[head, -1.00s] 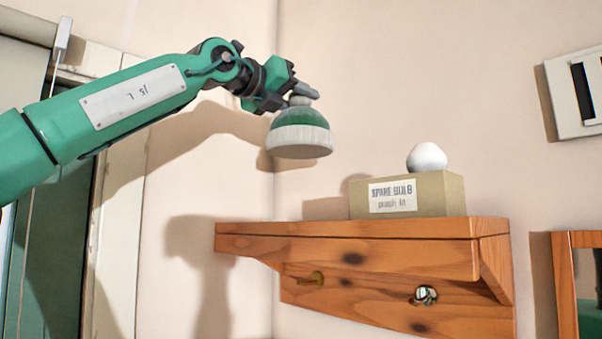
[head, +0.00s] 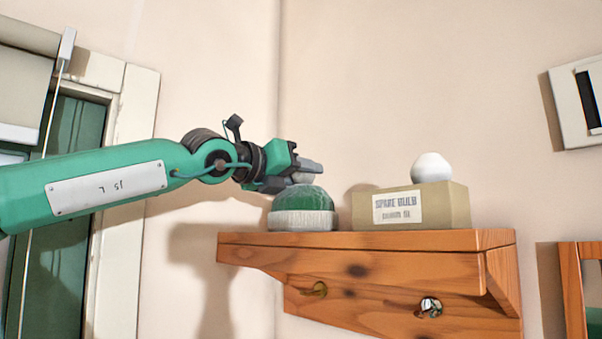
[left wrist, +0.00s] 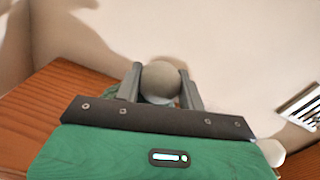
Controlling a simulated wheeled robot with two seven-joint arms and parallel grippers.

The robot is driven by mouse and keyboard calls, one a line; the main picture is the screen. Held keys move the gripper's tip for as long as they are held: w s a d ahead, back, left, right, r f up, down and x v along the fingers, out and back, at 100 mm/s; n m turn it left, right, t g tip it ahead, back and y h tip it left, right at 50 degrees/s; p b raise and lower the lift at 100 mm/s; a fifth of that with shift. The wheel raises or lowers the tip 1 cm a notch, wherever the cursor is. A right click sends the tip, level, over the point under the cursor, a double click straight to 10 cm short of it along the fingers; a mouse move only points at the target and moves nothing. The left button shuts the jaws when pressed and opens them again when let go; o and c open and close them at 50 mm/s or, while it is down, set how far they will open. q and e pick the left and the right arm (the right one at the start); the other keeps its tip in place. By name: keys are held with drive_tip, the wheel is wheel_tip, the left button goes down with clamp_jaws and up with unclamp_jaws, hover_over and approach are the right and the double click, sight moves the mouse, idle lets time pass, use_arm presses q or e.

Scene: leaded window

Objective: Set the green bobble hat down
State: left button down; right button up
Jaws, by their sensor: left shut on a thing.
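The green bobble hat (head: 304,205) has a pale ribbed brim and sits upright at the left part of the wooden shelf (head: 365,240). Its brim appears to touch the shelf top. My left gripper (head: 308,172) is at the top of the hat, shut on its bobble. In the left wrist view the round grey bobble (left wrist: 161,80) lies between the two fingers, and most of the hat is hidden below the gripper. My right gripper is not in view.
A cardboard box (head: 445,206) with a label stands on the shelf just right of the hat, with a white ball (head: 431,168) on it. A wooden frame (head: 569,290) hangs at the right. A window (head: 75,130) is at the left.

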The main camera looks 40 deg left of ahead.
use_arm(q)
drive_tip(key=shift+w+f, duration=0.1)
drive_tip(key=shift+f, duration=0.05)
drive_tip(key=c, duration=0.9)
unclamp_jaws()
drive_tip(key=shift+o, duration=0.2)
